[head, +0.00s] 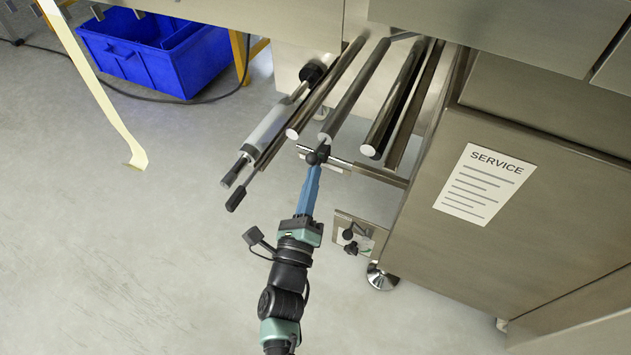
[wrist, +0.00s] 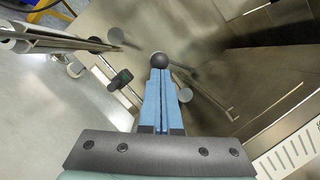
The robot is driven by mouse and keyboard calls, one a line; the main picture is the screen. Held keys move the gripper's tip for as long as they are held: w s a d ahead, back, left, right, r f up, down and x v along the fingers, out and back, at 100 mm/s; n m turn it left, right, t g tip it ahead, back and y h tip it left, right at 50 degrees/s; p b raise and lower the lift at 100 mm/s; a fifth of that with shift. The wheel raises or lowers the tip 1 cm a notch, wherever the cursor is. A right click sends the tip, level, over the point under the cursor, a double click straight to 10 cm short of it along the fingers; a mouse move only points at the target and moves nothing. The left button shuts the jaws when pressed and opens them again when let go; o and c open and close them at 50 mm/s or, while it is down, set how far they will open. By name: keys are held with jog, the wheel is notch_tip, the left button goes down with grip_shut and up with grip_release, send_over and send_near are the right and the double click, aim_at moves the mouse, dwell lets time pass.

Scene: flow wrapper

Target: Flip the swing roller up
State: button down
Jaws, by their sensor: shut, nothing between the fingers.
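Several shiny steel rollers stick out from the machine in the head view, among them a middle roller (head: 355,88) and a dark-sided roller (head: 396,98). I cannot tell for sure which one is the swing roller. A black ball knob (head: 318,156) sits by a short steel bar (head: 340,163) near the middle roller's end; the ball knob (wrist: 160,60) also shows in the wrist view. My gripper (head: 314,172) is shut and empty, its blue fingers pressed together (wrist: 160,76). The fingertips are right at the knob; whether they touch it is unclear.
A grey cylinder with black-tipped rods (head: 262,135) lies left of the rollers. A steel cabinet (head: 520,200) with a service label (head: 485,185) stands right. A small bracket with black knobs (head: 354,236) is below. A blue crate (head: 160,50) and open floor lie left.

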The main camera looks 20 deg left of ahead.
jog(key=a+r+m+h+p, duration=0.1)
jog(key=r+m+h+p, duration=0.1)
jog(key=r+m, duration=0.4)
jog(key=a+r+m+t+h+p, duration=0.1)
jog(key=a+r+m+h, duration=0.1)
jog(key=r+m, duration=0.5)
jog(key=shift+r+h+p, duration=0.35)
jog(key=shift+r+h, duration=0.25)
jog(key=shift+r, duration=0.95)
jog(key=shift+w+r+m+t, duration=0.1)
jog(key=shift+r+m+t, duration=0.05)
jog(key=shift+m+t, duration=0.15)
